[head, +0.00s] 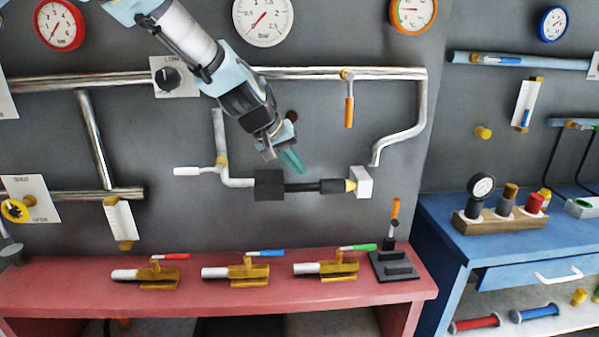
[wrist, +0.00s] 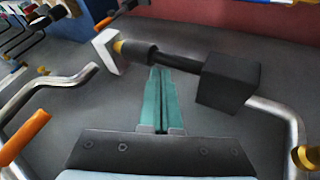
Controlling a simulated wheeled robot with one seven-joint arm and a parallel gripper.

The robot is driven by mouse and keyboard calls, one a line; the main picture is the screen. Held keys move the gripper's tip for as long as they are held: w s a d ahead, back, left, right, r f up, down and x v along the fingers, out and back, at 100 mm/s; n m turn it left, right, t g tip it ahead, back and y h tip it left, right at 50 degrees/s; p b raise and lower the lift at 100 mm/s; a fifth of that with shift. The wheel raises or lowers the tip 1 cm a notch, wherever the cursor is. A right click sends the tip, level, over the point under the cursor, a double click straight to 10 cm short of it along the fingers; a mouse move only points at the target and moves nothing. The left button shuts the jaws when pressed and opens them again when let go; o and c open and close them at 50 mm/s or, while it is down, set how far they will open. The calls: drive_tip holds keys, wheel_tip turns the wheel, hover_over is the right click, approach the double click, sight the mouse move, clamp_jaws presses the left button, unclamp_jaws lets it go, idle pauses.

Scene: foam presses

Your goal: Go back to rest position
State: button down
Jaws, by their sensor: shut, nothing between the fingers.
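My gripper (head: 292,161) has teal fingers and is in front of the grey wall, just above the black pipe section in the head view. In the wrist view my gripper (wrist: 160,75) is shut and empty, its two teal fingers side by side. The fingertips point toward the black rod (wrist: 180,62) between a black block (wrist: 225,82) and a white block (wrist: 107,50). Whether the fingertips touch the rod I cannot tell.
A silver pipe (head: 330,73) runs above, with an orange-handled valve (head: 349,105) hanging from it. A red bench (head: 60,290) below bears several brass valves. A blue bench (head: 440,235) stands at the right. Gauges hang above.

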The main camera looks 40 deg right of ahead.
drive_tip(key=shift+v, duration=0.95)
drive_tip(key=shift+w+a, duration=0.1)
drive_tip(key=shift+w, duration=0.05)
drive_tip(key=w+a+f+n+t+y, duration=0.15)
drive_tip(key=w+a, duration=0.45)
drive_tip(key=a, duration=0.6)
drive_tip(key=w+a+f+n+t+y, duration=0.15)
drive_tip(key=w+a, duration=0.35)
drive_tip(key=a, duration=0.8)
drive_tip(key=s+a+f+n+y, duration=0.2)
drive_tip(key=s+a, duration=0.1)
drive_tip(key=a, duration=1.1)
drive_tip(key=s+a+f+n+g+y, duration=0.1)
drive_tip(key=s+a+n+y, duration=0.1)
drive_tip(key=a, duration=1.2)
drive_tip(key=shift+s+f+n, duration=0.35)
drive_tip(key=shift+s+n, duration=0.15)
drive_tip(key=shift+s, duration=0.05)
drive_tip(key=shift+w, duration=0.1)
